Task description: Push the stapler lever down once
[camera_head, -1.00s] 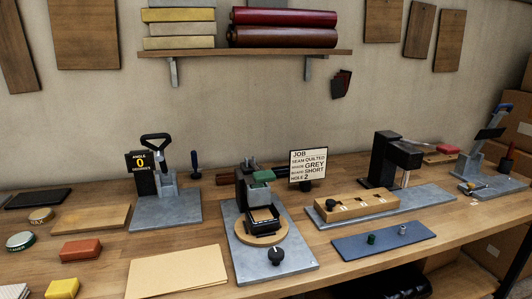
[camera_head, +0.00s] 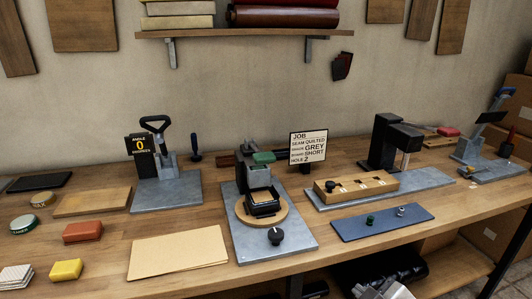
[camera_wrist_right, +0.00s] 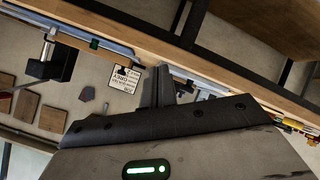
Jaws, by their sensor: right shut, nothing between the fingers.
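No label marks a stapler. A tool with a raised, blue-ended lever (camera_head: 491,117) on a grey base (camera_head: 496,171) stands at the far right; it may be the stapler. A black loop-handled lever tool (camera_head: 157,140) stands at the left, and a green-topped tool (camera_head: 263,157) stands over a round wooden plate in the middle. In the wrist view my right gripper (camera_wrist_right: 161,72) is shut and empty, below and apart from the bench's front edge. A grey part of my right arm shows at the bottom of the head view. My left gripper is out of view.
A black press (camera_head: 390,143) stands behind a wooden block (camera_head: 357,186) with several slots. A job sign (camera_head: 309,147) stands between the tools. A blue mat (camera_head: 382,222) holds small pegs. Cardboard (camera_head: 178,250) and colored blocks lie at front left. Boxes stand beyond the right end.

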